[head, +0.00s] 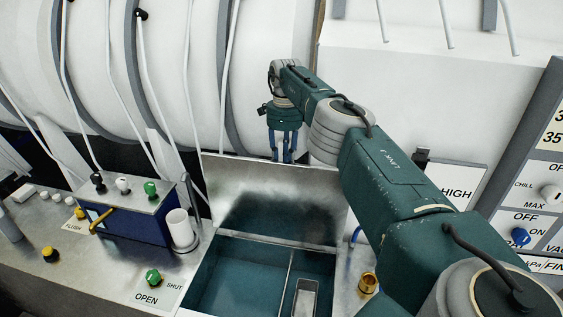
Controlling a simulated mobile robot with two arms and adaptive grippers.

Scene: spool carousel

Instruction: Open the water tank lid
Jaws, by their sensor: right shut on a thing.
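The water tank (236,275) is a sunken metal basin in the counter, and its interior shows. Its metal lid (235,185) stands raised, roughly upright, along the tank's back edge. My right gripper (283,158) is at the lid's top edge, pointing down, shut on the lid. Its fingertips are partly hidden there. My right arm comes in from the lower right and covers part of the counter. My left gripper is not in view.
A blue box with coloured knobs (135,215) and a white cup (180,228) stand left of the tank. A green knob (153,277) is in front, and a brass fitting (368,283) is to the right. White rollers (180,60) with tubes are behind. A control panel (530,195) is at right.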

